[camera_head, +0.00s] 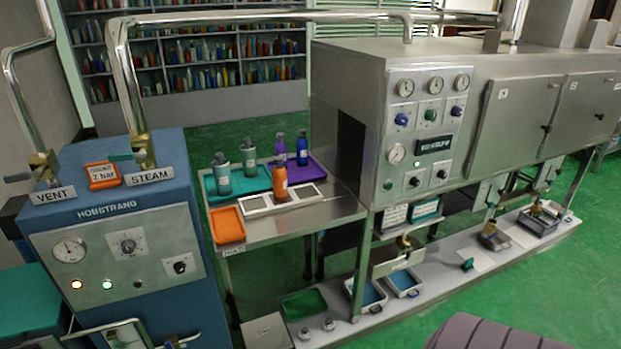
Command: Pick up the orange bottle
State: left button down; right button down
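The orange bottle (280,182) stands upright on a white divided frame (258,206) on the small steel table (340,209). It has a dark cap. Behind it and to its left, two grey-green bottles (222,177) (249,160) stand on a teal tray (208,186). Behind it and to its right, two purple bottles (302,150) (281,149) stand on a purple tray (318,168). Neither of my grippers shows in this view.
An orange tray (228,225) lies at the table's front left corner. A blue boiler cabinet (120,212) with pipes stands left. A large steel machine (350,75) with a dark opening (350,150) adjoins the table on the right. A dark rounded object (495,333) is cut off at the bottom right.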

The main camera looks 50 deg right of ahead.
aim_at(278, 173)
jog(key=z, duration=1.35)
